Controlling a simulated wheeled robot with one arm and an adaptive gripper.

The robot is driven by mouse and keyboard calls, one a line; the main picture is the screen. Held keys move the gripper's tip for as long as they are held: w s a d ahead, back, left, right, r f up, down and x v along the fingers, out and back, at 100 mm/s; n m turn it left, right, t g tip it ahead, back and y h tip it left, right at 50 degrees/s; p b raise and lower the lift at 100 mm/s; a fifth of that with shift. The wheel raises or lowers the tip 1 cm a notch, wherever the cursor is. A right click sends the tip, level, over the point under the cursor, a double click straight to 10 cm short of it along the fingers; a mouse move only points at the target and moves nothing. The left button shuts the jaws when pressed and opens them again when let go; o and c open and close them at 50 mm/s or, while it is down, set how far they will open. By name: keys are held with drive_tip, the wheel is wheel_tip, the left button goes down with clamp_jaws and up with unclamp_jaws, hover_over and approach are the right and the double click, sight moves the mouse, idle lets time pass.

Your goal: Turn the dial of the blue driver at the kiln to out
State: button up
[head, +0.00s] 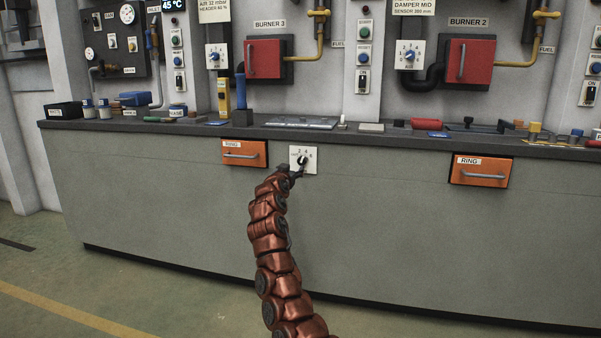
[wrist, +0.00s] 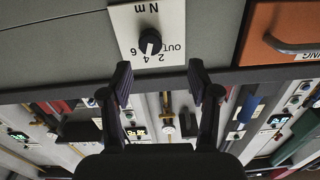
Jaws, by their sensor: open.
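A white plate (head: 311,160) with a black dial (head: 303,160) is on the grey front of the counter, just under its top edge. In the wrist view, upside down, the dial (wrist: 150,42) has a white mark that points toward the 4. The plate (wrist: 172,20) reads N m, 2, 4, 6 and OUT. My gripper (wrist: 160,78) is open and empty, its fingertips apart on either side below the dial in that view. In the head view my gripper (head: 290,172) is at the plate's lower left. A blue upright handle (head: 240,87), possibly the blue driver, stands in a dark block.
An orange drawer (head: 244,154) marked RING is left of the plate, another orange drawer (head: 481,171) is far right. The counter top (head: 390,134) holds several tools and boxes. Red burner doors (head: 264,58) are on the wall behind. The floor (head: 130,290) in front is clear.

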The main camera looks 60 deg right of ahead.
sight(301, 163)
drive_tip(key=d, duration=0.3)
drive_tip(key=shift+w+d, duration=0.2)
drive_tip(key=shift+d, duration=0.15)
drive_tip(key=shift+w+d+f, duration=0.1)
drive_tip(key=shift+d+f, duration=0.1)
drive_tip(key=shift+d, duration=0.1)
drive_tip(key=shift+d+r, duration=0.2)
drive_tip(key=shift+d, duration=0.3)
drive_tip(key=shift+p+x, duration=0.35)
drive_tip(key=shift+x, duration=0.6)
drive_tip(key=shift+w+d, duration=0.15)
drive_tip(key=shift+d, duration=0.1)
drive_tip(key=shift+d+f+m, duration=0.1)
drive_tip(key=shift+d+m, duration=0.05)
drive_tip(key=shift+m, duration=0.15)
